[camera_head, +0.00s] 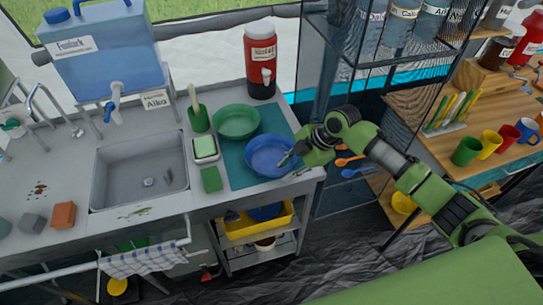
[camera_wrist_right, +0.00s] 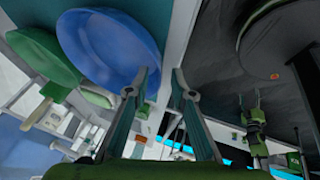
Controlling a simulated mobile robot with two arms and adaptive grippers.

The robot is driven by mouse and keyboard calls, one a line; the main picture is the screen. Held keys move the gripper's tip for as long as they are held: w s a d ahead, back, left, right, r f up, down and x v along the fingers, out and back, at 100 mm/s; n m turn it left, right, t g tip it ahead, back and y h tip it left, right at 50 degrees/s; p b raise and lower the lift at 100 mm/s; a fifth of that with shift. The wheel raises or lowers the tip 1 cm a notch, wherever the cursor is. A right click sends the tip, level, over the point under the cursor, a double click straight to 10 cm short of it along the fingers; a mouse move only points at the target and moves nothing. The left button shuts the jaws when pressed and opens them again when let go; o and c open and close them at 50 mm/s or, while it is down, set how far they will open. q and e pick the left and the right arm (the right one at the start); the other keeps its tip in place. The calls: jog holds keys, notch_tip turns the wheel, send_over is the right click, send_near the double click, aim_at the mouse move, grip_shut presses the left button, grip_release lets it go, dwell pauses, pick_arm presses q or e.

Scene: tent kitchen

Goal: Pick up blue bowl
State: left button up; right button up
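The blue bowl (camera_head: 268,156) sits on a teal mat (camera_head: 235,170) near the front right of the sink counter. My right gripper (camera_head: 289,160) comes in from the right and is at the bowl's right side. In the right wrist view, the blue bowl (camera_wrist_right: 108,45) fills the upper left. The right gripper (camera_wrist_right: 162,78) is open there, with one finger overlapping the bowl's rim and the other outside it. Nothing is held between the fingers; whether they touch the bowl I cannot tell.
A green bowl (camera_head: 237,121) sits right behind the blue bowl. A green sponge (camera_head: 211,179) and a soap box (camera_head: 205,147) lie to the left, beside the sink (camera_head: 140,172). A red drink cooler (camera_head: 261,62) stands behind. A wire shelf (camera_head: 395,50) rises behind my right arm.

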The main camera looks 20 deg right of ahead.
jog(key=shift+x, duration=1.4)
jog(key=shift+r, duration=0.1)
grip_shut()
jog(key=shift+w+r, duration=0.1)
jog(key=shift+r, duration=0.35)
notch_tip(320, 180, up, 3)
jog(key=shift+f+b, duration=0.2)
jog(key=shift+b, duration=0.6)
jog(key=s+a+r+b, duration=0.1)
jog(key=s+a+r, duration=0.1)
jog(key=s+r, duration=0.2)
jog(key=s+a+r+b, duration=0.2)
jog(key=s+r, duration=0.3)
jog(key=s, duration=0.4)
jog(key=shift+s+a+r, duration=0.2)
jog(key=shift+a+r, duration=0.1)
jog(key=shift+a, duration=0.1)
